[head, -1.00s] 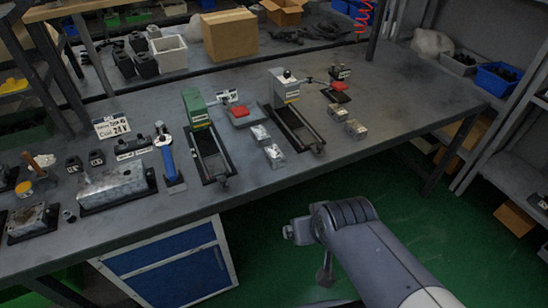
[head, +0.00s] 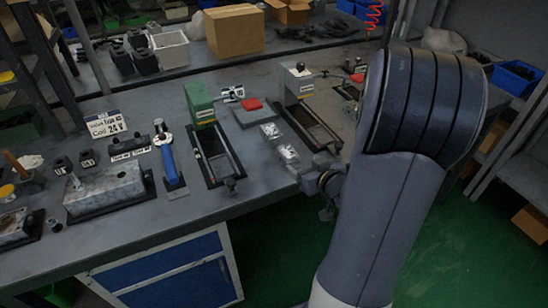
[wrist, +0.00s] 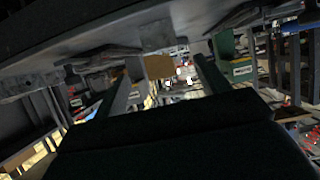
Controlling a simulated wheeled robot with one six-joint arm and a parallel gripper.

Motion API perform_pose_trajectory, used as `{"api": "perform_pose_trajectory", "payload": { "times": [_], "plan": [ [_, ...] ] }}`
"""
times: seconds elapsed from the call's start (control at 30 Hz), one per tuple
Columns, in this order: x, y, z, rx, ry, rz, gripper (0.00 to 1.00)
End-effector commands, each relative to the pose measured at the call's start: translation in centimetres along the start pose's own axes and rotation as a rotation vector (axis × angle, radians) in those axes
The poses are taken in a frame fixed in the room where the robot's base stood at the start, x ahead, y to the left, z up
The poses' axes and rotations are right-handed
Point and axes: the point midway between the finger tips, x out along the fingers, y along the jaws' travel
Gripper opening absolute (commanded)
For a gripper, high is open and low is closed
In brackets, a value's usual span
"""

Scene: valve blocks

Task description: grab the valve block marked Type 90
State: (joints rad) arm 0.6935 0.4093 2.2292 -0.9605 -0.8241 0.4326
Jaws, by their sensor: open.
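Two small silvery valve blocks stand on the bench in the head view: one (head: 270,130) farther back, one (head: 288,152) nearer the front edge. Their markings are too small to read, so I cannot tell which is Type 90. My gripper shows in the wrist view (wrist: 163,82) with its two fingers apart and nothing visibly held. In the head view my wrist is at the bench's front edge, just right of and below the nearer block. The fingertips are hard to make out there. My arm hides the bench right of it.
A green-headed fixture (head: 200,105) and a grey-headed fixture (head: 298,82) flank the small blocks. A red-topped pad (head: 250,106) lies behind them. A sign (head: 104,124) reads Coil 24 V.

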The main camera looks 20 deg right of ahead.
Motion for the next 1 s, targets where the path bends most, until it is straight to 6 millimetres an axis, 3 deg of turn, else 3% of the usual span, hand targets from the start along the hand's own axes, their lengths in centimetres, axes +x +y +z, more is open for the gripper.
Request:
{"api": "perform_pose_trajectory", "payload": {
  "times": [0.33,0.57,0.8,1.0],
  "plan": [
    [4.6,-0.1,0.2,0.006,0.01,-0.018,0.71],
    [6.4,-0.2,0.0,0.005,0.01,-0.016,0.71],
    [9.9,-0.3,-0.2,0.005,0.01,-0.016,0.71],
    [10.9,-0.2,-0.3,0.005,0.01,-0.014,0.71]
  ]
}}
